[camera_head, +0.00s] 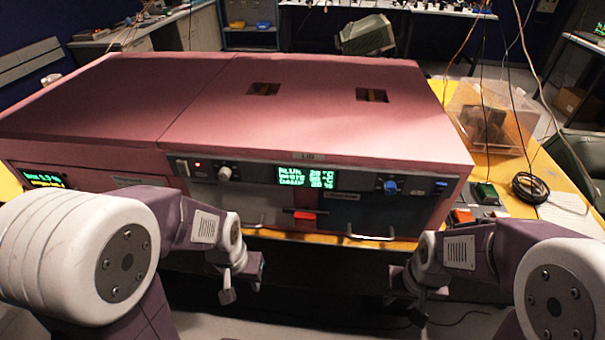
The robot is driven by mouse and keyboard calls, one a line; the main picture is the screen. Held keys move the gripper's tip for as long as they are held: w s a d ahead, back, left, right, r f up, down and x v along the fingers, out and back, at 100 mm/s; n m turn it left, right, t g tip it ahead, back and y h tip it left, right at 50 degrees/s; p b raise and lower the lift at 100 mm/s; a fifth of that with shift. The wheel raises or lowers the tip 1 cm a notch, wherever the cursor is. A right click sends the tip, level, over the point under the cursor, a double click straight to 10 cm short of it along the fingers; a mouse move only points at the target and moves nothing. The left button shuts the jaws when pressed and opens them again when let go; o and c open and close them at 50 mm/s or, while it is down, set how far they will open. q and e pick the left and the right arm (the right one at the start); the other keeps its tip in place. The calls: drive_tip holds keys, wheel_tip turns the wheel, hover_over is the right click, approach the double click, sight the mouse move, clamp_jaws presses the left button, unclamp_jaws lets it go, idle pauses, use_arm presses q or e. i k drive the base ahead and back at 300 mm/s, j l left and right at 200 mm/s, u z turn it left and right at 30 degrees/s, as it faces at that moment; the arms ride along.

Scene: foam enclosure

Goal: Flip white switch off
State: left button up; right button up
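A small white switch (183,168) sits at the left end of the grey control panel (262,176) on the front of the pink foam enclosure (290,110). A small red light glows just right of it. Whether the switch is up or down is too small to tell. My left gripper (242,289) hangs below and right of the switch, in front of the enclosure, apart from it. Its fingers look parted and empty. My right gripper (405,306) hangs at the lower right, far from the switch, also with parted, empty fingers.
The panel also holds a grey knob (225,173), a lit green display (307,177) and a blue knob (390,187). Drawer handles and a red latch (304,215) stick out below. A clear box (493,115) and coiled black cable (530,187) lie on the yellow table at right.

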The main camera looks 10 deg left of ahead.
sight(183, 170)
drive_tip(key=u, duration=1.25)
